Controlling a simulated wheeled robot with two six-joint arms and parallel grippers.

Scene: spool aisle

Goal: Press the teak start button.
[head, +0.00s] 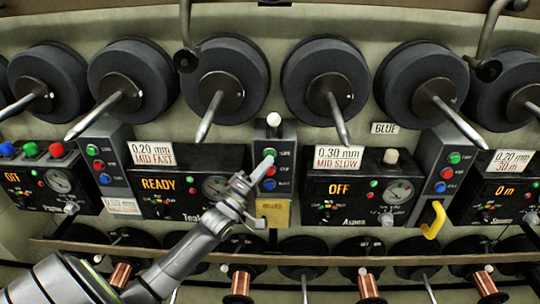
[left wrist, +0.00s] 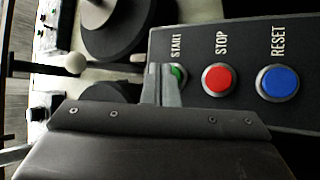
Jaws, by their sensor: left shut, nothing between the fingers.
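The machine with the READY display (head: 160,184) has a label below that seems to read Teak, partly covered by my arm. To its right, a grey button box (head: 285,146) carries a green start button (head: 269,153), a red stop button and a blue reset button. My left gripper (head: 265,165) is shut and empty, its tips at this box just below the green button. In the left wrist view, the fingertips (left wrist: 163,82) partly cover the green START button (left wrist: 178,73); STOP (left wrist: 217,79) and RESET (left wrist: 278,83) are clear. I cannot tell whether the tips touch it. My right gripper is out of view.
The Aspen machine (head: 337,188), showing OFF, is to the right. Large dark spools (head: 226,78) on protruding spindles line the wall above; copper spools (head: 240,283) sit below.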

